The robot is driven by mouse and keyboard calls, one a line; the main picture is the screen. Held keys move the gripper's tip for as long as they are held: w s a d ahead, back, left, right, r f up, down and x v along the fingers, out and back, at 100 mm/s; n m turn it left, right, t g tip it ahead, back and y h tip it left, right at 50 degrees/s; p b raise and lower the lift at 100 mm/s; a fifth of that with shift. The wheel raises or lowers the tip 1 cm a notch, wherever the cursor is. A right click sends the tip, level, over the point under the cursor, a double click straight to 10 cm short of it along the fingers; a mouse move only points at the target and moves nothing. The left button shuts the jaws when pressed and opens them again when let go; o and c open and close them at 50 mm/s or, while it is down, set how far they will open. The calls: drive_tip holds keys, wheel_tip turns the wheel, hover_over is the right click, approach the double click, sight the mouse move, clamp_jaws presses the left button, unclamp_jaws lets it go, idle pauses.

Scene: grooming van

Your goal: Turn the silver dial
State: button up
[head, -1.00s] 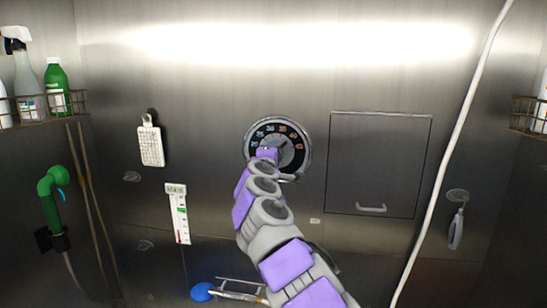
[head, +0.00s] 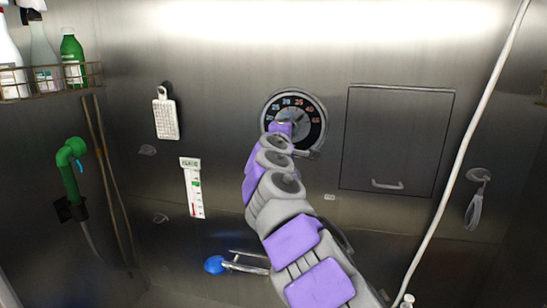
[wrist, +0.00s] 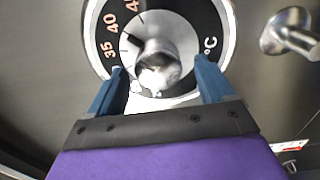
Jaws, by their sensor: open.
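The silver dial (head: 297,117) is on the back wall, with a black number ring around a silver centre. In the wrist view its silver knob (wrist: 158,62) sticks out, and the numbers 35 and 40 and a °C mark show around it. My gripper (wrist: 160,85) is open, with one blue finger on each side of the lower part of the knob. I cannot tell whether the fingers touch it. In the head view my arm covers the lower left of the dial, and the fingertips are hidden.
A closed panel with a handle (head: 388,184) is right of the dial. A metal peg (wrist: 290,35) sticks out near the dial. A white brush (head: 165,115) and a thermometer (head: 193,188) hang left. A white hose (head: 462,150) runs down the right. A blue round object (head: 214,265) is below.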

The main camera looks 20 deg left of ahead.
drive_tip(key=s+d+b, duration=0.1)
drive_tip(key=s+b, duration=0.2)
drive_tip(key=s, duration=1.1)
drive_tip(key=shift+s+d+f, duration=0.3)
drive_tip(key=shift+s+f, duration=0.05)
drive_tip(key=shift+f, duration=0.05)
